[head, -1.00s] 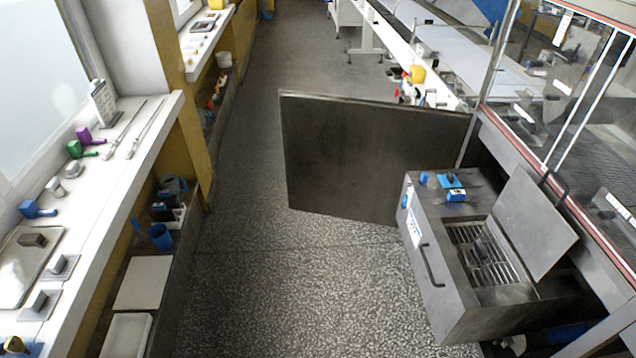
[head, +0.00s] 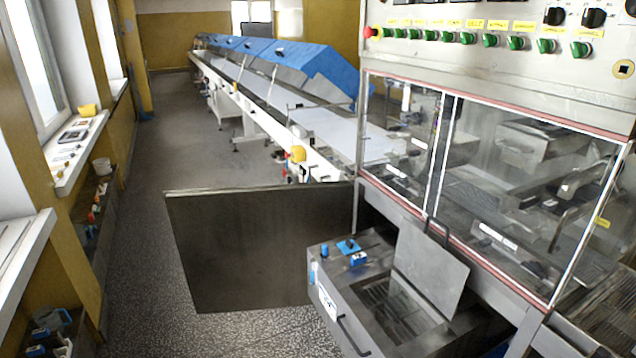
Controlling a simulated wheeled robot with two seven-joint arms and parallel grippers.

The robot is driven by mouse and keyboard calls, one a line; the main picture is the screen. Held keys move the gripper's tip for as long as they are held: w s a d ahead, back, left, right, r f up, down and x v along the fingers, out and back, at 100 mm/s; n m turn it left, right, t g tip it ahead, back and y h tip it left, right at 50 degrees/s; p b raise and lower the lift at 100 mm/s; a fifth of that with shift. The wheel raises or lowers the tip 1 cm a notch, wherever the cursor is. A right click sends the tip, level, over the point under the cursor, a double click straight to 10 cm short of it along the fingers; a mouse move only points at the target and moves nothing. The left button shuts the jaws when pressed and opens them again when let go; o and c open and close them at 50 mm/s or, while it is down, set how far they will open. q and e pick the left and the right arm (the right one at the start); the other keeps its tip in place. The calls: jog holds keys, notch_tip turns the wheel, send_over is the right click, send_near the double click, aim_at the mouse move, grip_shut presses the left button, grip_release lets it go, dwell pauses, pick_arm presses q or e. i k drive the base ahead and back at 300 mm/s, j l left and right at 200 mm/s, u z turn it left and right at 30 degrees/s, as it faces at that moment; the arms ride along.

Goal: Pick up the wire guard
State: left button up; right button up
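I cannot pick out the wire guard with certainty. A slatted metal grid (head: 388,312) lies inside the open steel box (head: 330,268) at the lower right, partly hidden by the box's raised lid (head: 432,268). Neither of my grippers shows in the head view.
A large dark metal panel (head: 240,250) stands out across the aisle left of the box. The glass-fronted machine (head: 520,180) fills the right, with a row of green knobs above. A long conveyor (head: 265,100) runs to the back. Floor (head: 150,190) is clear at left; windowsills line the wall.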

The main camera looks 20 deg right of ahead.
aim_at(390, 301)
jog(key=z, duration=1.35)
